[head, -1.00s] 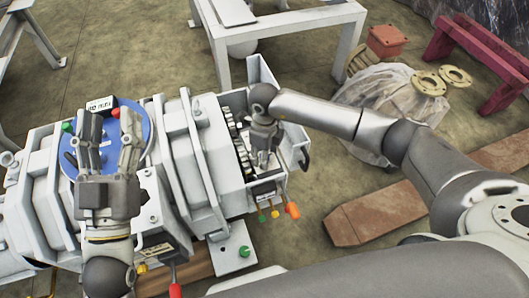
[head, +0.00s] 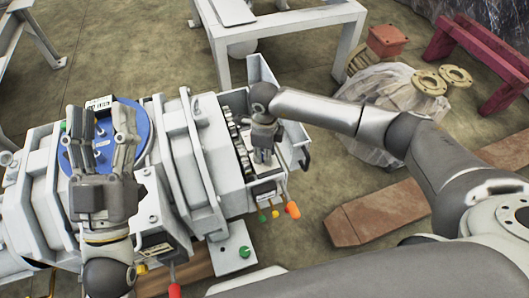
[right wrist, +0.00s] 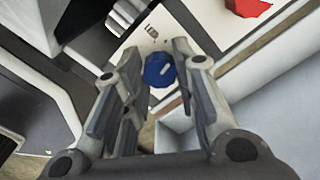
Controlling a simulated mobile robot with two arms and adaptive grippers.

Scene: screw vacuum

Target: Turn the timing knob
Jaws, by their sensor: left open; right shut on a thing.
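A round blue knob (right wrist: 159,70) with a pale mark sits on a white panel (right wrist: 152,40) in the right wrist view. My right gripper (right wrist: 157,76) has its fingers on either side of the knob and is shut on it. In the head view my right gripper (head: 264,158) reaches down into the open box at the right end of the machine (head: 205,170); the knob is hidden there. My left gripper (head: 112,120) is open and empty, above the blue disc (head: 147,127) on the machine's left part.
Orange (head: 292,210) and other small coloured handles stick out below the box. A red part (right wrist: 248,6) lies near the knob. A grey table (head: 290,22) stands behind. A covered heap (head: 390,95) and brown planks (head: 375,215) lie to the right.

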